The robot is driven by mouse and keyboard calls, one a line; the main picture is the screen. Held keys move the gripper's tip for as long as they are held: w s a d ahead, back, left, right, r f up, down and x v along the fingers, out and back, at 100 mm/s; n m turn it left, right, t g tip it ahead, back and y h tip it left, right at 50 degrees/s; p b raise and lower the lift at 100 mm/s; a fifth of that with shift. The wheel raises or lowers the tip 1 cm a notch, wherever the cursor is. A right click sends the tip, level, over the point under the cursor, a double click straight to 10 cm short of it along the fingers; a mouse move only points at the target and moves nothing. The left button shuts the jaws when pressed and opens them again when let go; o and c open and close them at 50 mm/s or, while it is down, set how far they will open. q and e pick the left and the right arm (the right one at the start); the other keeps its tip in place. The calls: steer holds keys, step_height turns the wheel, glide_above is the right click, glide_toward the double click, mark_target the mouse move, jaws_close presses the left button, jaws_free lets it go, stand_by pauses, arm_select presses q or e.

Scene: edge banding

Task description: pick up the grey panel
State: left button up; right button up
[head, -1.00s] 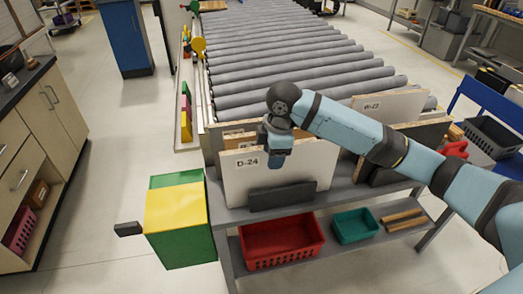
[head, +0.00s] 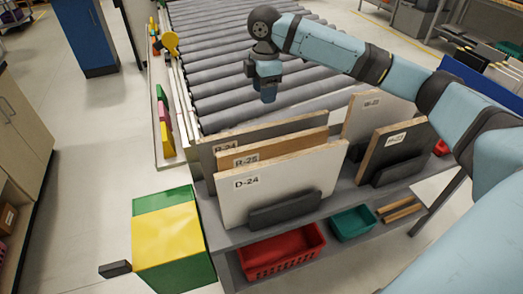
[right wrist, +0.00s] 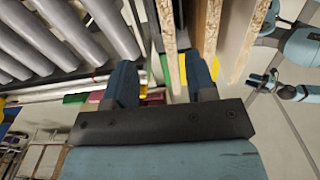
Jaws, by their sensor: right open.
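A grey panel (head: 216,150) stands upright on edge at the back of the left group on the rack, behind a brown panel (head: 290,148) and a white panel labelled D-24 (head: 280,186). Another dark grey panel (head: 385,152) stands in the right group, in front of a cream panel (head: 365,118). My right gripper (head: 268,97) is open and empty, pointing down above the rollers, beyond the left group and apart from it. In the right wrist view its fingers (right wrist: 161,88) are apart, with upright panel edges beside and beyond them. My left gripper is not in view.
A roller conveyor (head: 215,75) runs behind the rack. The lower shelf holds a red basket (head: 280,252), a teal bin (head: 353,222) and wood strips. A yellow-and-green box (head: 168,235) stands at the rack's left. Dark holders brace the panels' fronts.

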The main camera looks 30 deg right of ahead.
mark_target(266, 125)
steer(key=f, duration=0.8)
steer(key=s+f, duration=0.1)
steer(key=f, duration=0.2)
steer(key=shift+d+f, duration=0.1)
steer(key=shift+f, duration=0.3)
jaws_close()
stand_by(0.8)
steer(key=shift+r, duration=0.15)
